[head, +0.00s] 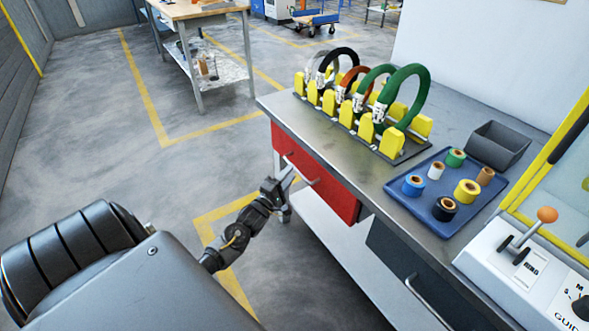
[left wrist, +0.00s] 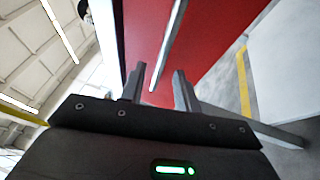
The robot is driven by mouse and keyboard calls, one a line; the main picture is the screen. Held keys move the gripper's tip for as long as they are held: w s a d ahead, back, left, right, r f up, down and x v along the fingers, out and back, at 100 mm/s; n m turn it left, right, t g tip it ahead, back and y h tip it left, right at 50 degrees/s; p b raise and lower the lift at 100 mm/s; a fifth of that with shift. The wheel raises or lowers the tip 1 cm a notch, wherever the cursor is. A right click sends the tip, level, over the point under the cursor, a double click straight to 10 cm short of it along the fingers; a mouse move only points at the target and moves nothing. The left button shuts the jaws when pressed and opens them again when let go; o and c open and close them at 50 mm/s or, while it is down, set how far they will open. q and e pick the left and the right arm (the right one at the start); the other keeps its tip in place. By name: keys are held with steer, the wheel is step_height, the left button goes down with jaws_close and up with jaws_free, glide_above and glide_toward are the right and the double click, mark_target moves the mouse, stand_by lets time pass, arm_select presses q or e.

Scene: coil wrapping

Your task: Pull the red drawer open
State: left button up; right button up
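The red drawer (head: 325,187) is under the near edge of the workbench in the head view; its front looks about level with the bench edge. Its thin pale handle (head: 300,174) runs along the front. My left gripper (head: 287,180) is at the handle, in front of the drawer. In the left wrist view, the red front (left wrist: 205,40) fills the upper middle. The handle (left wrist: 168,50) reaches down between the two parted fingers of my left gripper (left wrist: 160,84). The fingers are open, and I see no grip on the bar. My right gripper is out of view.
On the workbench (head: 440,150) stand a yellow rack (head: 365,130) with several coils, a blue tray (head: 410,203) of tape rolls, a grey bin (head: 498,146) and a control box (head: 520,265). A dark drawer (head: 400,262) is right of the red one. Floor left of the bench is free.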

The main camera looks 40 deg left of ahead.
mark_target(295, 167)
arm_select(q)
steer(key=shift+w+a+r, duration=0.1)
steer(key=shift+w+r, duration=0.1)
steer(key=shift+w, duration=0.8)
steer(key=shift+w+a+r, duration=0.1)
steer(key=shift+w+r, duration=0.05)
steer(key=shift+w, duration=0.85)
steer(key=shift+c, duration=0.3)
jaws_close()
